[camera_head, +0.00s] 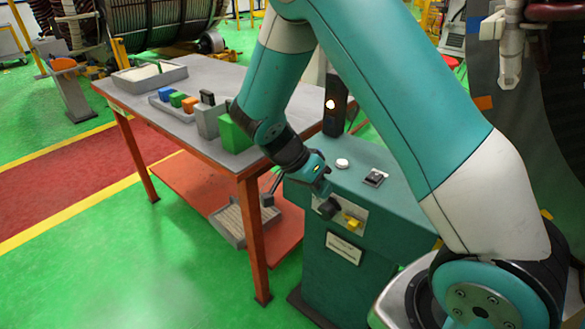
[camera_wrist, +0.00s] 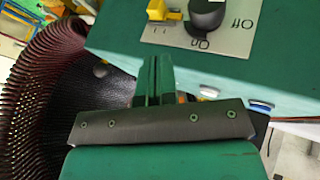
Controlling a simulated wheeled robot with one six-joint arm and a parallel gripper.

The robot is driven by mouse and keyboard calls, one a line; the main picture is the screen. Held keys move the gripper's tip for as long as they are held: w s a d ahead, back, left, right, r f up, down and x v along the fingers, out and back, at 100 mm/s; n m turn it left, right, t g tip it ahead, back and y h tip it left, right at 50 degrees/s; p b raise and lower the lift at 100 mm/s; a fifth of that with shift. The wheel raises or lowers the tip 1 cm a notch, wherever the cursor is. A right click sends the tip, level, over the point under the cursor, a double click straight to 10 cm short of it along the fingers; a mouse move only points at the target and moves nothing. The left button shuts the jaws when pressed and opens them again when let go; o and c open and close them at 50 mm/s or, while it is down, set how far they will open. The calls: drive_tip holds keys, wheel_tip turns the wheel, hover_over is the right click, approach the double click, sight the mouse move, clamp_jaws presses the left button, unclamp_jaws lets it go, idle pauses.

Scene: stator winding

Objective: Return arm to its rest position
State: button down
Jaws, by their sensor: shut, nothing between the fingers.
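My teal arm bends down over the green control cabinet (camera_head: 300,240) in the head view. My gripper (camera_head: 321,186) is close to the cabinet's front upper edge, near the switch panel (camera_head: 338,214). In the wrist view my gripper (camera_wrist: 154,78) has its two green fingers together, shut and empty. The panel carries a black knob (camera_head: 328,208) and a yellow switch (camera_head: 352,221). In the wrist view the knob (camera_wrist: 207,12) and yellow switch (camera_wrist: 162,10) lie beyond the fingertips, apart from them, beside On and Off lettering.
The grey workbench (camera_head: 205,75) stands to the left, with a green block (camera_head: 234,134) and several small coloured blocks close to my forearm. A dark post with a light (camera_head: 334,104) rises behind the cabinet. Green floor (camera_head: 150,270) is open at the front left.

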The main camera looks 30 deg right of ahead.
drive_tip(key=s+a+r+n+t+y+p, duration=0.2)
drive_tip(key=s+a+r+n+t+y, duration=0.2)
drive_tip(key=s+a+r+n+y, duration=0.6)
drive_tip(key=s+a+r+n, duration=0.7)
drive_tip(key=a+r+n, duration=0.2)
drive_tip(key=n, duration=0.4)
drive_tip(key=shift+r, duration=0.65)
drive_tip(key=c, duration=1.8)
unclamp_jaws()
drive_tip(key=shift+c, duration=0.2)
